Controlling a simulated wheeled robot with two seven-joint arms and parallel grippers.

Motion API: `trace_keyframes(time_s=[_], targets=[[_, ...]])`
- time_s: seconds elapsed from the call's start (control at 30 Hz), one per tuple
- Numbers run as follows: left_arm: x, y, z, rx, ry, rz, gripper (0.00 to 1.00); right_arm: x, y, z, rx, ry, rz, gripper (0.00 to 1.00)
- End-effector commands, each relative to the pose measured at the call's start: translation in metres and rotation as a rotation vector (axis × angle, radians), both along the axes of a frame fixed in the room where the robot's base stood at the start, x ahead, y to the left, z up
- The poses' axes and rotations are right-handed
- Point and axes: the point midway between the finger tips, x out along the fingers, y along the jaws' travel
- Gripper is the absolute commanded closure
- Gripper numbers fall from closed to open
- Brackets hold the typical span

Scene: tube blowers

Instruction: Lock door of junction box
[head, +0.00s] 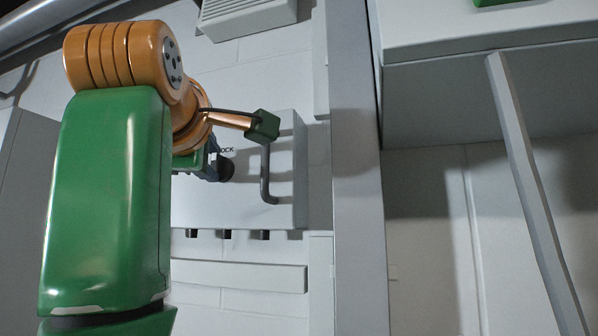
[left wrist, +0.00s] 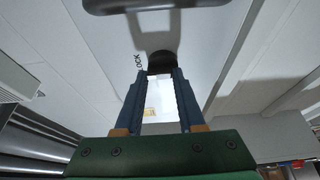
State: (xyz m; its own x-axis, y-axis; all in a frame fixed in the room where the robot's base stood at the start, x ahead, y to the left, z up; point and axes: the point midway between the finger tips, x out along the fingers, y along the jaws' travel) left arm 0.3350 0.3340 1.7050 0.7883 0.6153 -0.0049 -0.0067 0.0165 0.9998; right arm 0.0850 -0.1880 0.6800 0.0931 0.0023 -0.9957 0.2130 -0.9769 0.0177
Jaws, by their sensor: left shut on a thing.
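The junction box door (head: 285,205) is a pale grey panel, partly hidden behind my left arm in the head view. It looks shut. A dark round lock knob (head: 226,171) sits on it beside black "LOCK" lettering (head: 226,150). A grey bar handle (head: 265,178) stands to the right of the knob. My left gripper (left wrist: 161,74) has its two blue fingers reaching the knob (left wrist: 163,60) in the left wrist view, and is shut on it. The lettering (left wrist: 138,62) is left of the knob there. My right gripper is in neither view.
Small dark fittings (head: 227,234) show along the box's lower edge. A pale ledge (head: 240,276) lies below. A grey upright post (head: 355,170) stands to the right, with a slanted bar (head: 530,180) farther right. A vented unit (head: 245,15) is above.

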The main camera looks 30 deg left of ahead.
Motion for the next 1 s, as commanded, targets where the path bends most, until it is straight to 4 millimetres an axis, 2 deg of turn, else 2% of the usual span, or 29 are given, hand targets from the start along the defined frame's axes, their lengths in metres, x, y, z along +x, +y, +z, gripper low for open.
trace_keyframes(time_s=[0.07, 0.1, 0.2, 0.5, 0.8, 1.0], targets=[[0.0, 0.0, 0.001, 0.0, -0.002, -0.001, 1.0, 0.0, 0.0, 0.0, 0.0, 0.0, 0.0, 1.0], [0.0, 0.0, 0.001, 0.0, -0.002, -0.001, 0.56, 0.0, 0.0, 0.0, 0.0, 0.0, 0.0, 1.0], [0.0, 0.0, 0.0, 0.0, -0.001, -0.001, 0.31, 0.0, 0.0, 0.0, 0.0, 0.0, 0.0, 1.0], [-0.001, -0.001, 0.0, 0.0, 0.0, 0.0, 0.31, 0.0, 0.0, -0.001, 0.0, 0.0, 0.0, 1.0], [-0.045, -0.037, 0.0, 0.004, -0.002, -0.001, 0.31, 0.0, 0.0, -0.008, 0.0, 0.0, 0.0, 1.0], [-0.055, -0.046, 0.0, 0.002, 0.001, -0.001, 0.31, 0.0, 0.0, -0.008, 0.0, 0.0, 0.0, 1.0]])
